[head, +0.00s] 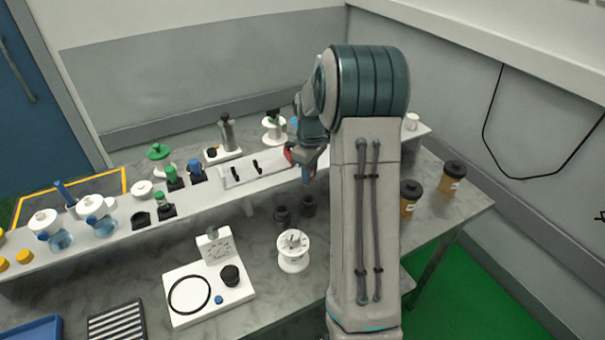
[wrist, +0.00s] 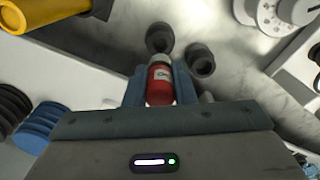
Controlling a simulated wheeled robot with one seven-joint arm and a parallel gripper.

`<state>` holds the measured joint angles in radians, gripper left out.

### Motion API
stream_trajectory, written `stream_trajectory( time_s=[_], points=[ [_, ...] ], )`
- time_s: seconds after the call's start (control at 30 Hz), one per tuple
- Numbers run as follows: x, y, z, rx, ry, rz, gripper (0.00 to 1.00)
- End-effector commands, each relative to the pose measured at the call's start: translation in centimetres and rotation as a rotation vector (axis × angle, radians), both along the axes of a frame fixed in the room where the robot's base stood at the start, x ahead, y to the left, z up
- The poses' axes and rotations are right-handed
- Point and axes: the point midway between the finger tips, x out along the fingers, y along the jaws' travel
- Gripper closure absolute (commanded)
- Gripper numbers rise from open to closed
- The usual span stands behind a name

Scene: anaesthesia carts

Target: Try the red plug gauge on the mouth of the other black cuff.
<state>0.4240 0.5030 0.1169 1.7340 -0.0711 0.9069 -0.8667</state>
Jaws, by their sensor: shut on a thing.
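My gripper (wrist: 160,85) is shut on the red plug gauge (wrist: 159,84), which has a white label and sits between the two blue fingers in the wrist view. Two black cuffs stand side by side on the grey bench: one cuff (wrist: 160,37) lies just beyond the gauge's end in the wrist view, the other cuff (wrist: 201,60) to its right. In the head view the cuffs (head: 282,215) and (head: 308,206) stand below my gripper (head: 307,174). The gauge appears apart from both cuffs. My arm hides the gauge in the head view.
A white spool (head: 293,252) stands just in front of the cuffs. A white board (head: 205,300) with a black ring is to its left. The long raised shelf (head: 110,235) runs behind the cuffs. Amber jars (head: 409,197) with black lids stand at the right.

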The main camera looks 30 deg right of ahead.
Motion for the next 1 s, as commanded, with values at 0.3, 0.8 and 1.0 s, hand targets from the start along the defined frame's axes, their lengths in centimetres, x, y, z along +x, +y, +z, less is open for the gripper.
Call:
stream_trajectory(
  time_s=[0.3, 0.8, 1.0],
  points=[
    [-0.1, 0.0, 0.1, 0.001, 0.000, 0.002, 0.97],
    [-0.1, 0.0, -2.7, 0.003, 0.001, 0.003, 0.97],
    [-0.1, 0.0, -4.1, 0.002, 0.000, 0.003, 0.97]
  ],
)
